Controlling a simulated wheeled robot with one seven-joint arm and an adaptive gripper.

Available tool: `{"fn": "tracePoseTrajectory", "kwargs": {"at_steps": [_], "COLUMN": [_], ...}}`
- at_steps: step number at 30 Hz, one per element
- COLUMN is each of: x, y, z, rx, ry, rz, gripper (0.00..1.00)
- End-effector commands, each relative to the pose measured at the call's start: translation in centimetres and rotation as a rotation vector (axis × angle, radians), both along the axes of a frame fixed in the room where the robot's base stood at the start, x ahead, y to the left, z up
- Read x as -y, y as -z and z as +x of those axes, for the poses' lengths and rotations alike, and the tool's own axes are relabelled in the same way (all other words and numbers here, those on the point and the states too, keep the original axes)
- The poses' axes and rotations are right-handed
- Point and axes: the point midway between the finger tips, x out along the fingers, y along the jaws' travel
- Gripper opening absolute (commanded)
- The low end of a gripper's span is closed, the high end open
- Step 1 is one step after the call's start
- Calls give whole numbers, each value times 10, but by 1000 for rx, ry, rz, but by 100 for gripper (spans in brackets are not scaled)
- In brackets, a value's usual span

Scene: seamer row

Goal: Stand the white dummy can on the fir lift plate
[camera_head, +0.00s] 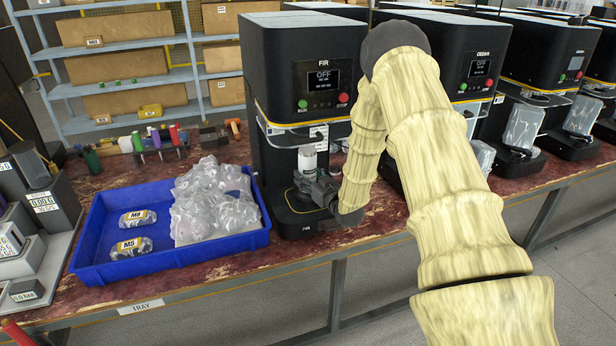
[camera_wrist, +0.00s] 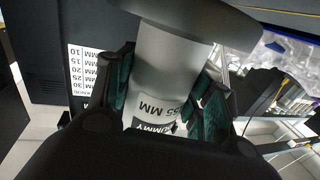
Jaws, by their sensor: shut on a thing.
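The white dummy can (camera_head: 307,158) is upright inside the seamer marked FIR (camera_head: 302,60). My gripper (camera_head: 316,186) is shut around the can, below its visible white top. In the wrist view, which is turned upside down, the can (camera_wrist: 168,65) sits between the two dark green finger pads, with a label reading 55 MM and DUMMY. A dark round disc, which looks like the fir lift plate (camera_wrist: 205,18), lies at the can's lower end. I cannot tell whether the can touches it or hangs just above it. My gripper hides most of the plate in the head view.
A blue tray (camera_head: 165,258) with clear bags and M8 and M5 packs stands left of the fir seamer. The CEDAR seamer (camera_head: 455,60) stands to the right. Tools lie behind the tray.

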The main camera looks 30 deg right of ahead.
Motion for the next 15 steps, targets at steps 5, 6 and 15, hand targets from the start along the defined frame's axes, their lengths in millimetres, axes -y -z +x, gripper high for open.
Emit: {"fn": "tracePoseTrajectory", "kwargs": {"at_steps": [5,6,15], "x": [0,0,0], "y": [1,2,2], "z": [0,0,0], "rx": [1,1,0], "ry": [0,0,0], "rz": [0,0,0], "gripper": [22,22,72]}}
